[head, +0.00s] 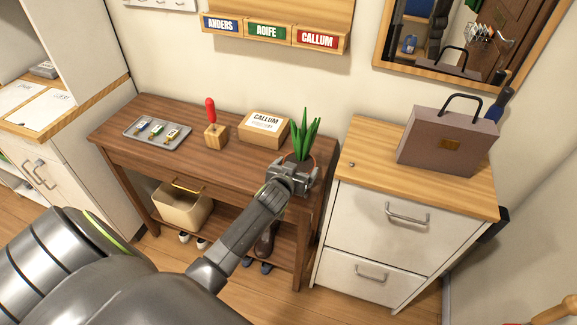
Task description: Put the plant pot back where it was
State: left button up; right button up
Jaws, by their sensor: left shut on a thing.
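The plant pot's green spiky leaves (305,136) show at the right end of the dark wooden table (215,172). Only a thin part of its brownish rim shows; most of the pot is hidden behind my left gripper (296,172). My left gripper is shut on the pot, its arm reaching in from the lower left. The plant looks upright. I cannot tell whether the pot's base touches the tabletop. My right gripper is not in view.
A cardboard box (264,130) labelled CALLUM sits left of the plant. A red-handled tool in a wooden block (215,136) and a grey tray (157,133) are farther left.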

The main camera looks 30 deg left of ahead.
pick_arm(q)
jog(key=shift+a+f, duration=0.2)
jog(key=shift+f, duration=0.05)
jog(key=o, duration=1.3)
jog(key=shift+d, duration=0.1)
jog(key=shift+c, duration=0.2)
jog(key=shift+r, duration=0.35)
jog(key=shift+s+f, duration=0.1)
jog(key=shift+s, duration=0.2)
jog(key=v, duration=1.1)
jog(key=shift+s+b, duration=0.15)
jog(key=shift+b, duration=0.3)
jog(key=shift+d, duration=0.1)
